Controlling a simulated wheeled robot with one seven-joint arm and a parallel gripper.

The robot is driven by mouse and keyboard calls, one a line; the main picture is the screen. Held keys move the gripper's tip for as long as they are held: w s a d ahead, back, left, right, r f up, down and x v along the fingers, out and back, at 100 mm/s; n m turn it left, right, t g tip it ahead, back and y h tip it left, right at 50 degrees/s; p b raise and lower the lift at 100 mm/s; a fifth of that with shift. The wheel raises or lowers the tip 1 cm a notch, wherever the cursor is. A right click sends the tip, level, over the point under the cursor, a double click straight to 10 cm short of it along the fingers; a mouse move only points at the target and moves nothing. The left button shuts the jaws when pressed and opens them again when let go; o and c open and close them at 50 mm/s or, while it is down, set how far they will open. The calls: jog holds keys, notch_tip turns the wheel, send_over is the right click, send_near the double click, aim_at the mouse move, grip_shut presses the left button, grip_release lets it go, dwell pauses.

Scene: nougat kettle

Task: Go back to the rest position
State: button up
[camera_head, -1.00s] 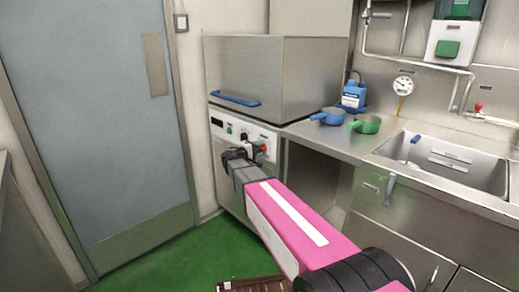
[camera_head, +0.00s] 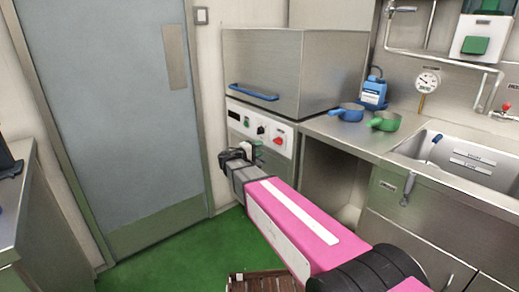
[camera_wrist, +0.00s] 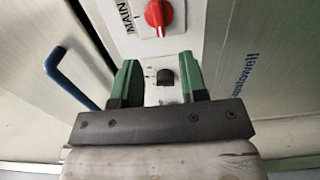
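My gripper (camera_head: 240,157) is in front of the control panel (camera_head: 249,121) of a steel hooded machine in the head view, at the end of my pink arm. In the wrist view its two green fingers (camera_wrist: 160,72) are spread apart with nothing held between them. A black knob (camera_wrist: 165,78) shows in the gap, on the panel behind. A red switch (camera_wrist: 158,14) by the label MAIN is beyond the fingertips. Whether the fingers touch the panel is hard to tell.
The steel hood (camera_head: 292,75) has a blue handle (camera_head: 254,92). A blue pan (camera_head: 347,113), a green pan (camera_head: 384,121) and a blue bottle (camera_head: 374,93) stand on the counter by the sink (camera_head: 462,163). A brown slatted item (camera_head: 262,282) lies on the green floor. A grey door (camera_head: 105,110) is at left.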

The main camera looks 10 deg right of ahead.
jog(key=s+d+f+m+g+y, duration=0.2)
jog(key=s+d+f+g+y, duration=0.15)
jog(key=s+d+f, duration=0.3)
jog(key=s+d+f+m+g+y, duration=0.1)
jog(key=s+f+m+g+y, duration=0.1)
jog(key=s+f+y, duration=0.3)
jog(key=s+d+f+m+g+y, duration=0.1)
jog(key=s+f+m+g+y, duration=0.2)
jog(key=s, duration=1)
notch_tip(320, 180, down, 5)
jog(key=g+y, duration=0.1)
jog(key=y, duration=0.2)
jog(key=shift+s+d+f, duration=0.15)
jog(key=shift+s, duration=0.15)
jog(key=shift+g+y, duration=0.25)
